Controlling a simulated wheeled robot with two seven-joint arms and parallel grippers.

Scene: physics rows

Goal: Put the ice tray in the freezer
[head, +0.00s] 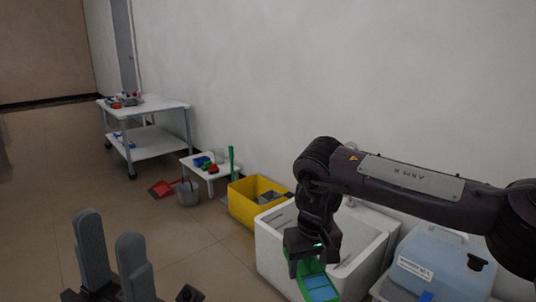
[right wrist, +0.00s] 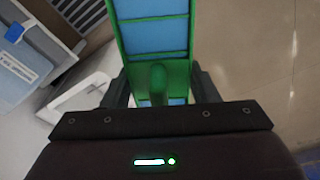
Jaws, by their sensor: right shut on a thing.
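The ice tray (head: 319,287) is green with blue cells. My right gripper (head: 313,262) is shut on its end, and the tray hangs down in front of a white basin in the head view. In the right wrist view the ice tray (right wrist: 151,37) extends away from the jaws, its green tab between the two fingers of the right gripper (right wrist: 161,88). My left gripper (head: 112,228) is at the lower left of the head view, fingers apart and empty. I cannot make out a freezer in either view.
The white basin (head: 378,250) stands against the wall, with a blue-tinted jug (head: 440,262) to its right. A yellow bucket (head: 245,208), grey pail (head: 188,194), low white table (head: 203,170) and white cart (head: 150,139) stand farther back. The floor at left is clear.

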